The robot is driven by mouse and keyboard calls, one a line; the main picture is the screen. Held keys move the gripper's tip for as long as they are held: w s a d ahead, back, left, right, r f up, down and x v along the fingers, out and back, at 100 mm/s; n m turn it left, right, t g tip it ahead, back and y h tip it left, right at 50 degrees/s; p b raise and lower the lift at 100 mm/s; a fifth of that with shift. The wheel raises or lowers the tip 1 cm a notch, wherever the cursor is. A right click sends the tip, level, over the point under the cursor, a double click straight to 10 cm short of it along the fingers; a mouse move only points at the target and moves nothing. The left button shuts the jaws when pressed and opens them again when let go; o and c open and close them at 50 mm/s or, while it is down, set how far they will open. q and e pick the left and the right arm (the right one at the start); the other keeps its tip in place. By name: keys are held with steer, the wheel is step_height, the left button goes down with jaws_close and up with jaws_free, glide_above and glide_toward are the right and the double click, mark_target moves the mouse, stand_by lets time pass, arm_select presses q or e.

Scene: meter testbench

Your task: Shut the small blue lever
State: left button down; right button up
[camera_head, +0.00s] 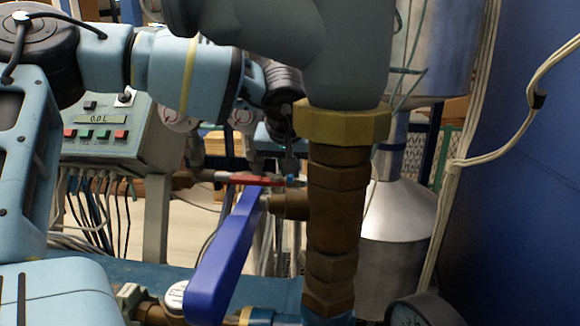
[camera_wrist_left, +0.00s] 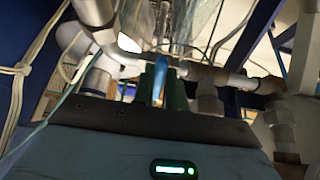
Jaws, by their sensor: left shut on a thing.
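My left arm comes in from the left in the head view. Its gripper (camera_head: 289,160) points down behind the brass pipe fitting, partly hidden by it. A small bit of blue, the small blue lever (camera_head: 292,181), shows at its fingertips beside the end of a red handle. In the left wrist view the two dark green fingers (camera_wrist_left: 162,88) are closed on the narrow blue lever (camera_wrist_left: 170,86), which stands between them. Most of the lever is hidden. My right gripper is not in view.
A large blue lever (camera_head: 225,255) slants across the front, close to the red handle (camera_head: 245,179). A thick brass pipe (camera_head: 334,215) stands right of the gripper. A control box (camera_head: 112,134) reading 0.0 L is at the left, and a metal tank (camera_head: 395,235) behind right.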

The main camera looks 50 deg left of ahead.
arm_select(q)
steer(key=c, duration=1.4)
jaws_free()
steer(key=shift+c, duration=0.2)
steer(key=shift+r, duration=0.1)
steer(key=v, duration=0.7)
steer(key=shift+s+d+r, duration=0.2)
steer(key=shift+r, duration=0.05)
